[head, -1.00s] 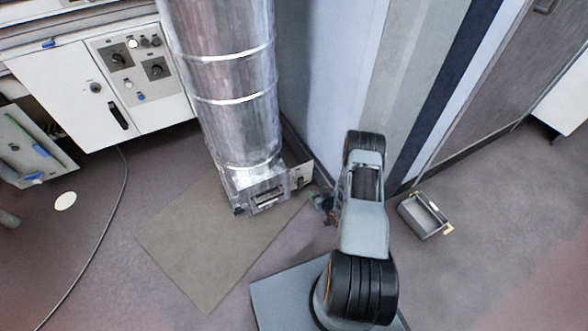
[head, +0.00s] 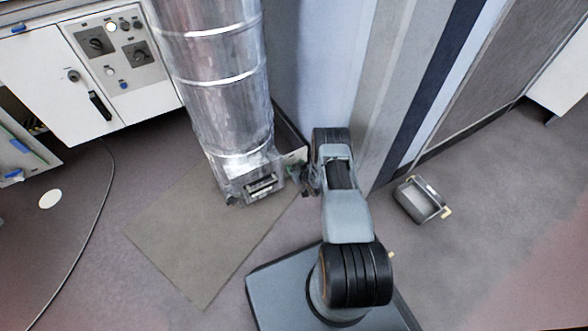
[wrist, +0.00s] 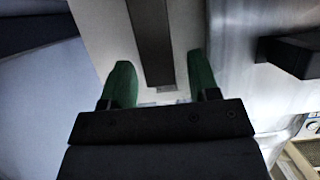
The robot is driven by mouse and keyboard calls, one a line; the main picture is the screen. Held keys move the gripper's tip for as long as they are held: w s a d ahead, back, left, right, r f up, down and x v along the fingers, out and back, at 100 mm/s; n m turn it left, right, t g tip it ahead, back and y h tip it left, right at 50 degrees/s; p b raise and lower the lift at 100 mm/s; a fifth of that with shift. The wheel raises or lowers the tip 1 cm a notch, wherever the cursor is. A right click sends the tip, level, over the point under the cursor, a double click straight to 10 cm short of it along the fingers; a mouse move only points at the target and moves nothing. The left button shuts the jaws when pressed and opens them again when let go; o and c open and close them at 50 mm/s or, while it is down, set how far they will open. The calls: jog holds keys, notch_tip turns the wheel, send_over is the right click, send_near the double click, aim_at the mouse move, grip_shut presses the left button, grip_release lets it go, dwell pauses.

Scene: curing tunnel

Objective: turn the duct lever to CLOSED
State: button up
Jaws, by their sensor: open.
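The silver duct (head: 225,90) stands upright at the centre left, with a boxy metal foot (head: 262,187). A pale plate (head: 295,156) sticks out from its right side, partly hidden by my arm. In the wrist view a dark flat bar, which looks like the duct lever (wrist: 151,40), lies over the pale plate (wrist: 100,30). My gripper (wrist: 160,82) is open, its green fingers on either side of the bar's near end, with gaps on both sides. In the head view my gripper (head: 308,180) is small and dark beside the foot. Any CLOSED marking is unreadable.
A black handle (wrist: 292,52) sticks out from the metal at the right of the wrist view. A white control cabinet (head: 85,65) stands at the left. A grey bin (head: 421,200) lies on the floor at the right. A striped wall (head: 385,90) rises behind my arm.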

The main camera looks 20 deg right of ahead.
jog(key=shift+w+f, duration=0.15)
jog(key=shift+w, duration=0.2)
grip_shut()
dwell(0.4)
jog(key=shift+a, duration=0.15)
